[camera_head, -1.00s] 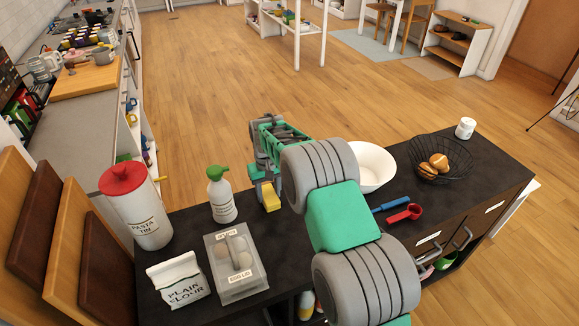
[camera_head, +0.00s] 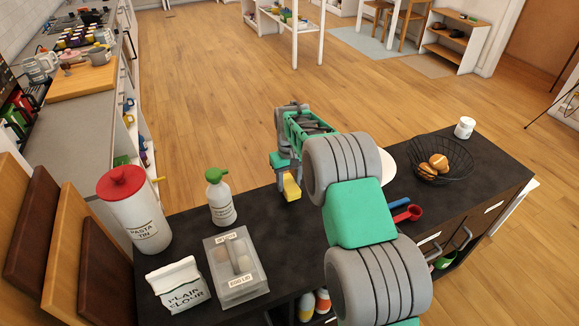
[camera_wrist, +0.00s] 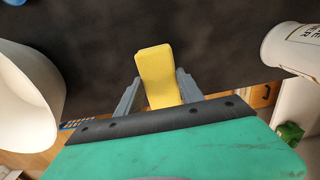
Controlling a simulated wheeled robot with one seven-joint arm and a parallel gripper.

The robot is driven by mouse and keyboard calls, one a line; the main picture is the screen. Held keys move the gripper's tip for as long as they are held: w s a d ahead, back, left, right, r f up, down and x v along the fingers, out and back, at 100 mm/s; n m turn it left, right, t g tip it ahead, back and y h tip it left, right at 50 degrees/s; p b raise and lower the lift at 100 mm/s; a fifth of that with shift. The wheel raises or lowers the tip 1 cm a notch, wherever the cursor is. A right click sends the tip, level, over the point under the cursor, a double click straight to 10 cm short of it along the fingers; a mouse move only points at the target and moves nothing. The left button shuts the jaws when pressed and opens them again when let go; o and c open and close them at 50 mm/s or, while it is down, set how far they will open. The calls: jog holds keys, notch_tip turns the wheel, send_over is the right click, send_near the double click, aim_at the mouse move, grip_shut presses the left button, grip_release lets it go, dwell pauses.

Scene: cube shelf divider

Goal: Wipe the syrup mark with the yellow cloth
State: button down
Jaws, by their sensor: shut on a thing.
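My gripper (camera_head: 287,172) is shut on the yellow cloth (camera_head: 291,188), which sticks out below the fingers as a small yellow block. It shows between both fingers in the wrist view (camera_wrist: 157,75). The cloth is low over the dark worktop (camera_head: 262,215), right of the pump bottle; I cannot tell whether it touches the surface. No syrup mark is clearly visible in either view; it may be hidden by my arm or the cloth.
A white pump bottle (camera_head: 219,200) stands left of my gripper. A white bowl (camera_head: 388,165) is partly hidden behind my arm, and shows in the wrist view (camera_wrist: 30,95). A clear egg box (camera_head: 236,268) and a flour bag (camera_head: 180,287) stand in front. A wire basket (camera_head: 441,162) is at right.

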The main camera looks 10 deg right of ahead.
jog(key=shift+s+r+p, duration=0.15)
jog(key=shift+r+p, duration=1.25)
jog(key=shift+r, duration=1.35)
